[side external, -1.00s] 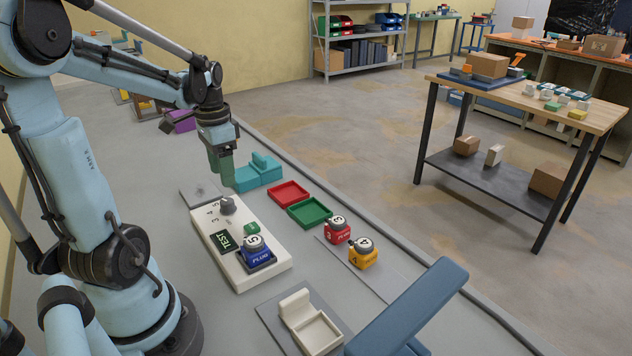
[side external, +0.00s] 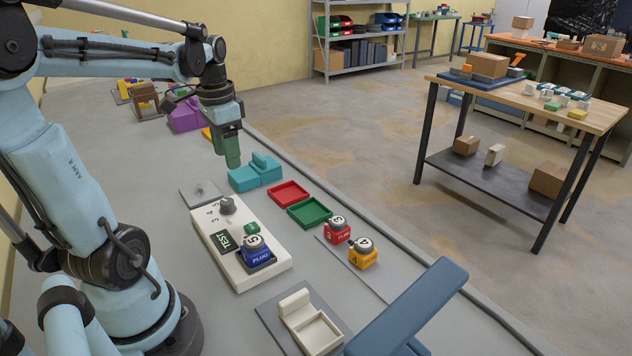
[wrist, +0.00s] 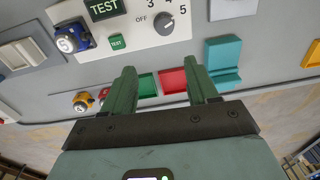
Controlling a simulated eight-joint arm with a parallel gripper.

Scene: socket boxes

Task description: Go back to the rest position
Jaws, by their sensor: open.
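My gripper (side external: 231,157) hangs above the far part of the bench, fingers down, over the teal block fixture (side external: 258,172). In the wrist view its two green fingers (wrist: 164,85) stand apart with nothing between them. The white test box (side external: 238,245) lies on the bench with a dial and a green TEST panel. A blue plug marked 5 (side external: 257,253) sits on its near end. A red plug marked 3 (side external: 337,230) and a yellow plug marked 4 (side external: 363,254) stand to the right of the box.
A red tray (side external: 288,193) and a green tray (side external: 310,212) lie right of the test box. A cream holder (side external: 309,322) and a blue slanted part (side external: 410,310) stand at the near end. A purple block (side external: 184,117) is at the far left. The space above the bench is clear.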

